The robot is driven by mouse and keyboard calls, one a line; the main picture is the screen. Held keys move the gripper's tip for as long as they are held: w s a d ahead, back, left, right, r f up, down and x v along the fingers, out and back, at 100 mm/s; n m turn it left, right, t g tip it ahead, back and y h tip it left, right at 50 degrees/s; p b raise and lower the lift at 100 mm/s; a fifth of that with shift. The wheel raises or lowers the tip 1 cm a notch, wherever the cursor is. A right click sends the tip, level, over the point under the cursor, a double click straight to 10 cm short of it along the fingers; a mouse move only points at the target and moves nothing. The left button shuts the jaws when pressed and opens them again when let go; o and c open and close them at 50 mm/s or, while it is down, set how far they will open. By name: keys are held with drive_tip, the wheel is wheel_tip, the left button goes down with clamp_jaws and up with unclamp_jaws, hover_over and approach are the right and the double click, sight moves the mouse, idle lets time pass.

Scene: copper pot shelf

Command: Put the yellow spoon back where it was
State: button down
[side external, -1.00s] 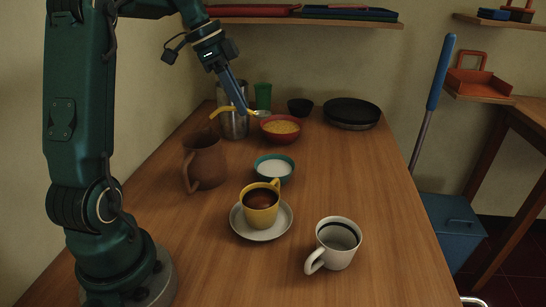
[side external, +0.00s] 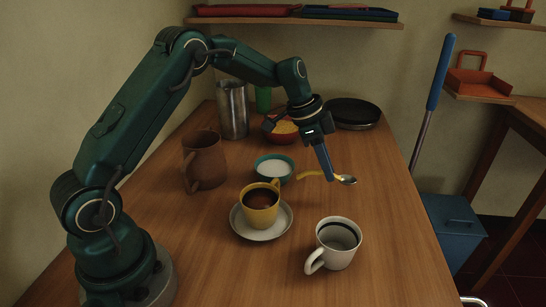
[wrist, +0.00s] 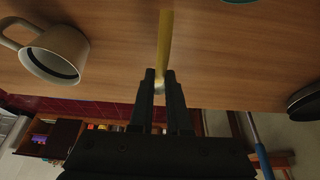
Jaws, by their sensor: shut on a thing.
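My gripper (side external: 329,177) is shut on the yellow spoon (side external: 312,175) and holds it low over the table, right of the teal bowl. The spoon has a yellow handle pointing left and a silver bowl end (side external: 347,180) pointing right. In the wrist view, the yellow handle (wrist: 165,45) runs away from between the fingertips of my gripper (wrist: 160,75). I cannot tell whether the spoon touches the table. The yellow cup (side external: 261,205) with dark liquid stands on a white saucer (side external: 247,234) left of and nearer than the spoon.
A white mug (side external: 341,250) stands in front, also in the wrist view (wrist: 55,52). The teal bowl (side external: 274,178) holds white contents. The table's right side is clear.

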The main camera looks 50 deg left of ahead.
drive_tip(key=shift+w+d+f, duration=0.4)
drive_tip(key=shift+d+f, duration=0.1)
drive_tip(key=shift+d, duration=0.25)
drive_tip(key=shift+f, duration=2)
drive_tip(key=shift+f, duration=0.15)
drive_tip(key=c, duration=0.9)
unclamp_jaws()
